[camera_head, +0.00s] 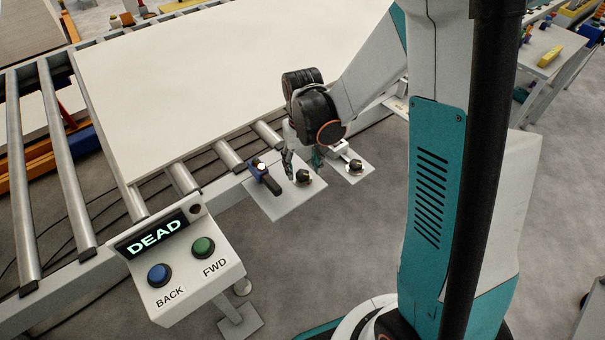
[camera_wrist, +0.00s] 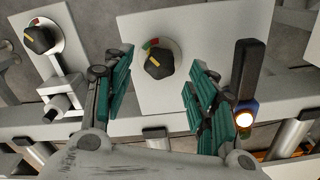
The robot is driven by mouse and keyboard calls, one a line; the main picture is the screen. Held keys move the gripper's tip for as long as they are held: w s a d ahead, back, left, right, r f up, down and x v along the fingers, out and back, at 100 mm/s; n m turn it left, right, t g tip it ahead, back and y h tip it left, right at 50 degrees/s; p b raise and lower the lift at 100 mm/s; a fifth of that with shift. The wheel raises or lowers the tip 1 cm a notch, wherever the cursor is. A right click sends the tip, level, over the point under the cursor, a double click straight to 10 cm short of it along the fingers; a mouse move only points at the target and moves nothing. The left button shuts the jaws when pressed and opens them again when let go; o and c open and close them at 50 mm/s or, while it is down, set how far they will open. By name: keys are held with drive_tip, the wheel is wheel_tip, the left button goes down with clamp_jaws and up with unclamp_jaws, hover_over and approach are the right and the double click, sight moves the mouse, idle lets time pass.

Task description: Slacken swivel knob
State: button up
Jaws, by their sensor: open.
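A black knob (camera_wrist: 158,62) with a yellow pointer line sits on a light plate, with red and green marks beside it. It also shows in the head view (camera_head: 303,176). A second black knob (camera_wrist: 40,38) with a yellow line sits on a round white base on a neighbouring plate, also in the head view (camera_head: 356,166). I cannot tell from labels which is the swivel knob. My gripper (camera_wrist: 158,68) is open and empty. In the wrist view its teal-padded fingers lie on either side of the first knob, apart from it. In the head view my gripper (camera_head: 303,160) is just above that knob.
A dark lever (camera_head: 266,178) with a blue base stands close to the first knob. A box with a DEAD display (camera_head: 155,236), a blue BACK button (camera_head: 159,274) and a green FWD button (camera_head: 203,247) is at lower left. A large pale panel (camera_head: 220,75) lies on the rollers.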

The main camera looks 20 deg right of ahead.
sight(303, 176)
drive_tip(key=shift+f+b, duration=0.3)
drive_tip(key=shift+f, duration=0.9)
drive_tip(key=c, duration=1.1)
drive_tip(key=shift+n, duration=0.3)
drive_tip(key=n, duration=0.3)
drive_tip(key=shift+n, duration=1.8)
